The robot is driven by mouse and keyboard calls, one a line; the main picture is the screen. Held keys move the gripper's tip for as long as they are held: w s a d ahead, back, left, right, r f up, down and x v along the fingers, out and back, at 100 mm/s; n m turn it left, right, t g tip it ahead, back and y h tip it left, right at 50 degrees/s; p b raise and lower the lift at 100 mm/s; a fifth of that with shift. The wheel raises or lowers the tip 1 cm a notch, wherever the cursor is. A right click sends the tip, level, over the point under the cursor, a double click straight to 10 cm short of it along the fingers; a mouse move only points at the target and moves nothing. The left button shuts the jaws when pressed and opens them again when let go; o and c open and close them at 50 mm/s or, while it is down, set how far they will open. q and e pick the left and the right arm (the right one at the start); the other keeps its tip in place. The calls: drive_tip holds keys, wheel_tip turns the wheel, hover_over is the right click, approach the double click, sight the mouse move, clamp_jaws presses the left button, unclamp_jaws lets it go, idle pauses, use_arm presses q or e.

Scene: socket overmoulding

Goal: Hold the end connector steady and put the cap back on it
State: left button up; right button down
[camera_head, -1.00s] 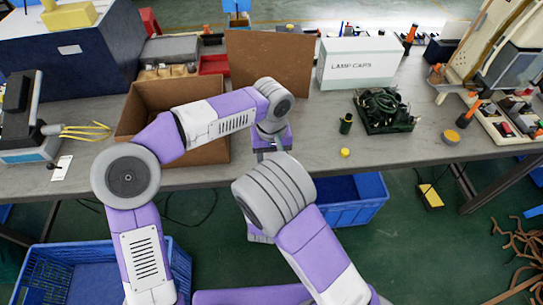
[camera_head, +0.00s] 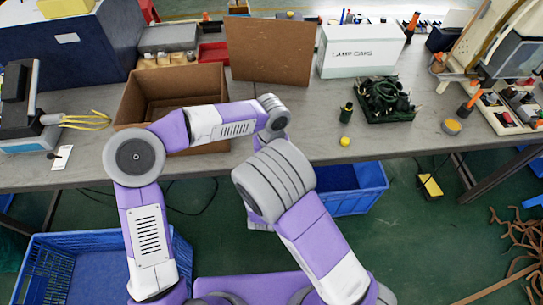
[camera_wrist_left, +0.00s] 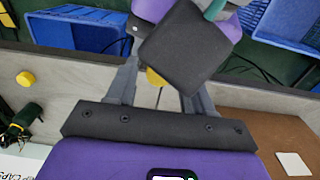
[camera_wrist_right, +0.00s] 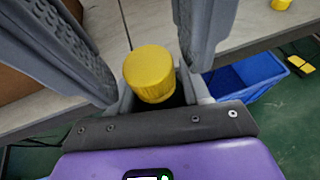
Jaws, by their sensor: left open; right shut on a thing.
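The end connector (camera_wrist_right: 180,96) shows only as a dark patch under a yellow cap in the right wrist view. My right gripper (camera_wrist_right: 158,92) is shut on this connector. The yellow cap (camera_wrist_right: 150,74) is over the connector's end; I cannot tell how fully it is seated. My left gripper (camera_wrist_left: 157,82) is open, its grey fingers on either side of the cap, which also shows in the left wrist view (camera_wrist_left: 155,77). A dark square block (camera_wrist_left: 190,45) partly covers the cap there; I cannot tell what it is. In the head view my arms hide both grippers.
A loose yellow cap (camera_head: 345,142) and a dark green cylinder (camera_head: 346,113) are on the grey table (camera_head: 300,148). Behind are a cable tray (camera_head: 385,112), a white lamp caps box (camera_head: 360,58) and an open cardboard box (camera_head: 175,82). Blue crates stand below the table.

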use_arm(q)
drive_tip(key=shift+c, duration=0.5)
clamp_jaws()
drive_tip(key=m, duration=0.6)
drive_tip(key=shift+m, duration=0.3)
drive_tip(key=shift+o, duration=0.9)
unclamp_jaws()
drive_tip(key=shift+r, duration=2.25)
drive_tip(key=shift+c, duration=0.4)
